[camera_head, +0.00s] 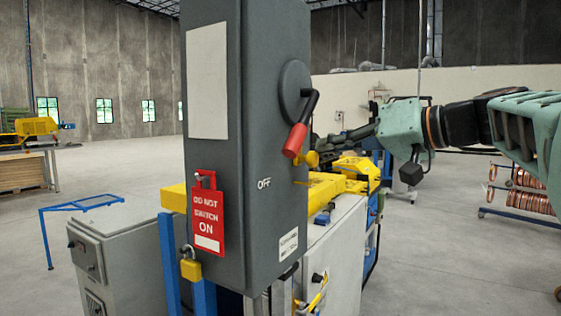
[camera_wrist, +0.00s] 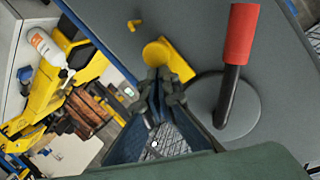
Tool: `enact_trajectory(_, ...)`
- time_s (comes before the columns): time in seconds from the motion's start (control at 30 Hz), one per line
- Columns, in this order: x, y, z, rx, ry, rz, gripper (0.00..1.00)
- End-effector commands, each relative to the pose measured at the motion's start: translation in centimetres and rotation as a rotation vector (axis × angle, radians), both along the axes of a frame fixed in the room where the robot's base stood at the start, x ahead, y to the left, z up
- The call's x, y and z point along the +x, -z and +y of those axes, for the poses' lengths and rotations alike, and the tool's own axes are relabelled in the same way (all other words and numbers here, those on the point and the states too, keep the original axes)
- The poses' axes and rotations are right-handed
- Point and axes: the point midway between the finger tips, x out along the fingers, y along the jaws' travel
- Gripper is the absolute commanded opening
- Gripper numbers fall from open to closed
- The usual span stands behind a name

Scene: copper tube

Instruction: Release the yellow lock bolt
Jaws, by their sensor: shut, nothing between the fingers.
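The yellow lock bolt (camera_head: 311,159) sticks out from the side of the grey switch box (camera_head: 270,215), just below the red-handled lever. In the wrist view the yellow bolt (camera_wrist: 157,51) has a round head beside a yellow strip. My gripper (camera_head: 318,146) is shut and empty, with its tips close to the bolt. In the wrist view my gripper (camera_wrist: 158,80) has its fingertips right at the near edge of the round head; I cannot tell whether they touch. The lever's red grip (camera_head: 296,140) points down and left, and it also shows in the wrist view (camera_wrist: 241,32).
A red "DO NOT SWITCH ON" tag (camera_head: 207,216) and a yellow padlock (camera_head: 191,266) hang at the box's front edge. Yellow machinery (camera_head: 355,170) stands behind the box. The lever's black arm lies close to my gripper.

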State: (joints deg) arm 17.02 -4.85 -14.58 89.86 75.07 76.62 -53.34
Motion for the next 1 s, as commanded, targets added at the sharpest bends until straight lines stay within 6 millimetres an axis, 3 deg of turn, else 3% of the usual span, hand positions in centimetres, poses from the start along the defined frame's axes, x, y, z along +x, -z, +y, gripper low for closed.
enact_trajectory(0.03,0.0,0.6,0.0,-0.004,-0.004,0.013,0.0)
enact_trajectory(0.23,0.0,0.2,0.0,-0.004,-0.004,0.014,0.0)
enact_trajectory(0.6,0.0,-3.5,-0.1,-0.003,-0.002,0.008,0.0)
enact_trajectory(0.8,1.1,-5.7,-1.4,-0.003,0.0,0.005,0.0)
enact_trajectory(1.0,-1.4,-7.0,-4.1,-0.002,0.003,0.005,0.0)
